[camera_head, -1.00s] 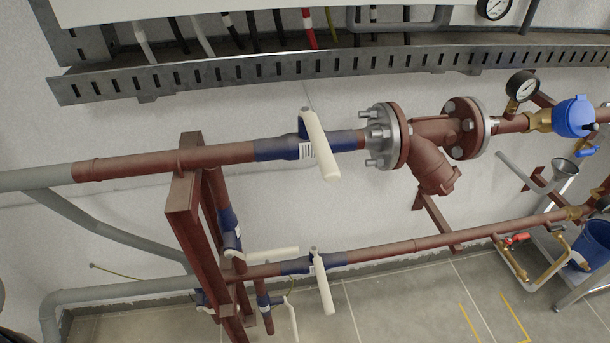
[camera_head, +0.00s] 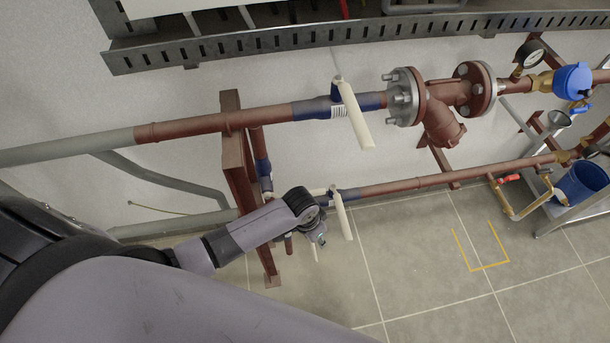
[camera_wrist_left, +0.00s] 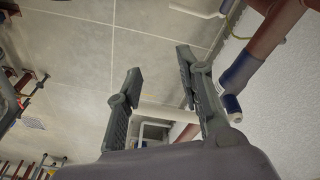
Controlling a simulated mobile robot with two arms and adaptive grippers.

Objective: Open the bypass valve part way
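Several blue valves with cream lever handles sit on the red-brown pipes. The upper pipe's valve (camera_head: 310,109) has its handle (camera_head: 355,115) slanting across the pipe. The lower pipe's valve handle (camera_head: 343,216) also lies across its pipe. A blue valve (camera_head: 264,169) on the vertical connecting pipe is partly hidden by my left arm. My left gripper (camera_head: 317,238) is beside the lower handle, mostly hidden behind its wrist. In the left wrist view the left gripper (camera_wrist_left: 160,64) is open, with a cream bar (camera_wrist_left: 165,113) visible between the fingers; contact is unclear. My right gripper is out of view.
A red-brown upright frame (camera_head: 238,175) stands left of the valves. A flanged strainer (camera_head: 440,120) and a blue-capped meter (camera_head: 573,80) are on the upper pipe. A blue bucket (camera_head: 580,182) stands far right.

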